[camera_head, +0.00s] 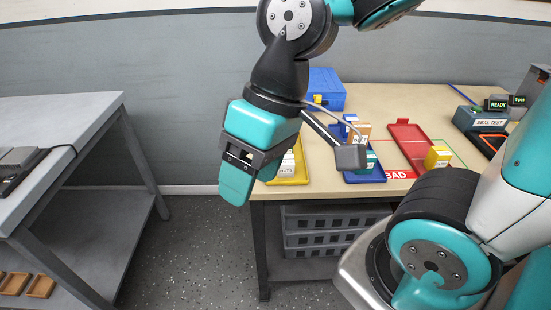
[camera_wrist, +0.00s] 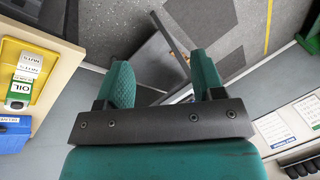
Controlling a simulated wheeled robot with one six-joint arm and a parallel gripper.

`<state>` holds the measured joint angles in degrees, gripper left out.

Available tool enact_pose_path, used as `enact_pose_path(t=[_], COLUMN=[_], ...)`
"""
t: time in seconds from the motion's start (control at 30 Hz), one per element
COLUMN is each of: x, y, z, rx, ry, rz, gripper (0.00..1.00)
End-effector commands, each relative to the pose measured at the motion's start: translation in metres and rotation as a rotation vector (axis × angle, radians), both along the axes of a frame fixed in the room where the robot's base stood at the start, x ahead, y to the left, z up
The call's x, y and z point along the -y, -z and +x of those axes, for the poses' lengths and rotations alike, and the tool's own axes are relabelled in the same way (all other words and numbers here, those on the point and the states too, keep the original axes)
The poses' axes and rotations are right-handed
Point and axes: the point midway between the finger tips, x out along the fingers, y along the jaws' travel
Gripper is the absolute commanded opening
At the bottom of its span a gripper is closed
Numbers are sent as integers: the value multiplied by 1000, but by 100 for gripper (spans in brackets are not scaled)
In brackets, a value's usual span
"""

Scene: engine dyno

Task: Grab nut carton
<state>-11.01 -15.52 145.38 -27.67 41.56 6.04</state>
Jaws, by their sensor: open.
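A white carton with lettering that looks like "NUTS" (camera_wrist: 30,62) stands in the yellow tray (camera_wrist: 9,62) at the left edge of the wrist view. A white and green carton marked "OIL" (camera_wrist: 20,88) is right beside it. In the head view the yellow tray (camera_head: 301,180) is partly hidden behind my gripper (camera_head: 254,180), with white cartons (camera_head: 287,166) in it. My gripper is open and empty, pointing down just off the table's left front corner, apart from the cartons.
The blue tray (camera_head: 378,178) holds several cartons. A red tray (camera_head: 405,132), a yellow carton (camera_head: 437,157) and a seal tester (camera_head: 478,119) are to the right. A blue box (camera_head: 325,88) stands behind. A grey bench (camera_head: 70,110) is at left, with open floor between.

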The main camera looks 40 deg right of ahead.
Motion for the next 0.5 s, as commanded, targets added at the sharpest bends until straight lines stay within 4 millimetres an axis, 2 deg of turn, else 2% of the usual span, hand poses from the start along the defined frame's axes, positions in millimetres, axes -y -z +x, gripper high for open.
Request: enact_pose_path(t=[0.17,0.27,0.3,0.4,0.5], x=[49,97,119,173,220], y=[9,22,28,46,62], z=[74,117,131,154,165], rx=[-201,-349,-408,-547,-662], ry=[661,1136,1320,1736,2063], rz=[26,66,87,145,203], gripper=[62,62,62,62,62])
